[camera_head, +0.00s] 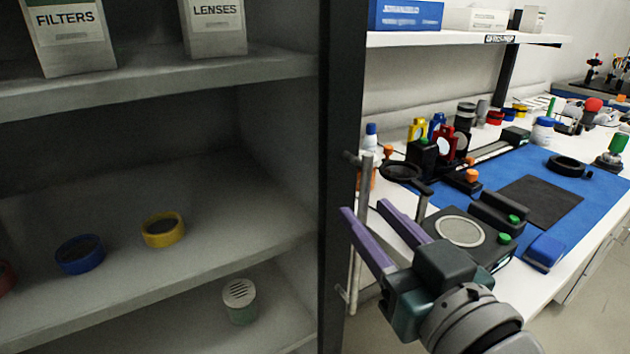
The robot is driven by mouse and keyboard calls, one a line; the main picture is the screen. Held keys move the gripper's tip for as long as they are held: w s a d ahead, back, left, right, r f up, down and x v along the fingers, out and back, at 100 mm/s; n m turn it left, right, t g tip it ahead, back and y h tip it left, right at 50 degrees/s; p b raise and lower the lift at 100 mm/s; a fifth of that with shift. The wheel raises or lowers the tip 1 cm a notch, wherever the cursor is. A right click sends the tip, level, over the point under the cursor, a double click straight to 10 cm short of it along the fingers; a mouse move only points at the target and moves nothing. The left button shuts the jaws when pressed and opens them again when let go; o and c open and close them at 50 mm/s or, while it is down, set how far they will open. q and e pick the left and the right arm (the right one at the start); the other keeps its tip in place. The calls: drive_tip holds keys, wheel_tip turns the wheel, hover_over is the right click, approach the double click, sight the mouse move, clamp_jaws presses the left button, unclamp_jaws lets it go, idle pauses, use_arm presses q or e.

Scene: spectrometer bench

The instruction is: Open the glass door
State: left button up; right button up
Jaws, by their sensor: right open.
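The glass door of the cabinet shows by its dark upright frame (340,110) in the middle of the picture. The clear pane is hard to make out, and I cannot tell whether the door is fully shut. A vertical grey metal bar handle (364,190) stands out from the frame on short mounts. My right gripper (364,207) is open, with its two purple fingers pointing up and left at the handle. I cannot see contact. My left gripper is not in view.
Cabinet shelves (200,255) hold a blue ring (80,255), a yellow ring (163,230), a jar (240,302) and boxes. At right, a white bench with a blue mat (560,210) carries optical parts. A black device (460,235) sits close behind my right gripper.

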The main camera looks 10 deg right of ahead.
drive_tip(key=shift+w+a, duration=0.15)
drive_tip(key=shift+w, duration=0.55)
drive_tip(key=shift+w+a, duration=0.1)
drive_tip(key=shift+w, duration=0.55)
clamp_jaws()
idle(0.4)
